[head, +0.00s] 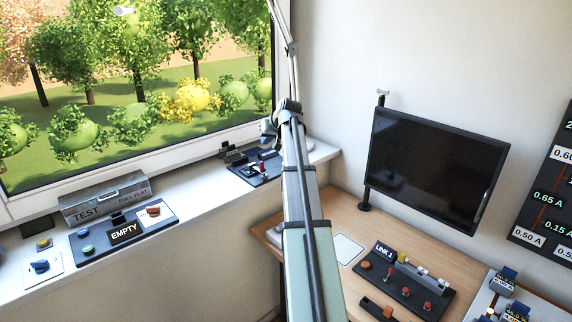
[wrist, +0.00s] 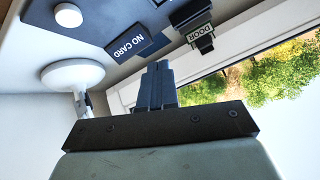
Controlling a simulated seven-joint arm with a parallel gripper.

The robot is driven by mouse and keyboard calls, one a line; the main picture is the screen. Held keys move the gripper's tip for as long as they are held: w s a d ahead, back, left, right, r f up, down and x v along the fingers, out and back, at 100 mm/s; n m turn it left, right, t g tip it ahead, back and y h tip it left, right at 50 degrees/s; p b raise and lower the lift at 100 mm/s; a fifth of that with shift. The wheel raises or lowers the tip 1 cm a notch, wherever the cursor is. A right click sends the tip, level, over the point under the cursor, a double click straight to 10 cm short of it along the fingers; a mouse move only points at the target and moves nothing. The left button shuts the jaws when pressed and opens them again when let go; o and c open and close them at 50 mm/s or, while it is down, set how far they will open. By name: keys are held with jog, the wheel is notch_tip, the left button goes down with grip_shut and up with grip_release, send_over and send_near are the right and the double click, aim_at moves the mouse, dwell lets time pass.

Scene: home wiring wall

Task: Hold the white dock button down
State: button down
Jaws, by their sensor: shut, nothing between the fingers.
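In the wrist view a white round button (wrist: 68,14) sits on a blue-grey panel (wrist: 108,12) beside a tilted "NO CARD" display (wrist: 137,44). My gripper (wrist: 158,66) is shut and empty, its tips below the display in the picture and to the right of the button. The tips appear apart from the button; how close they are to the panel is hard to tell. In the head view my arm reaches toward the window corner, and I cannot make out the white button or the fingertips there.
A "DOOR" piece (wrist: 200,36) and a white dome (wrist: 78,75) lie near the gripper. In the head view a dark panel (head: 247,171) is on the sill by my arm. The "EMPTY" panel (head: 150,218) and TEST box (head: 108,200) stand left; a monitor (head: 437,165) is right.

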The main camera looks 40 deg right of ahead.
jog(key=s+d+r+m+y, duration=0.1)
jog(key=s+d+m+y, duration=0.1)
jog(key=s+d, duration=0.2)
jog(key=d, duration=0.3)
jog(key=shift+r+m, duration=0.35)
jog(key=shift+m, duration=0.05)
jog(key=shift+d, duration=0.1)
jog(key=shift+f, duration=4.4)
jog(key=shift+f, duration=0.2)
jog(key=shift+f, duration=0.25)
jog(key=shift+f, duration=0.45)
dwell(1.5)
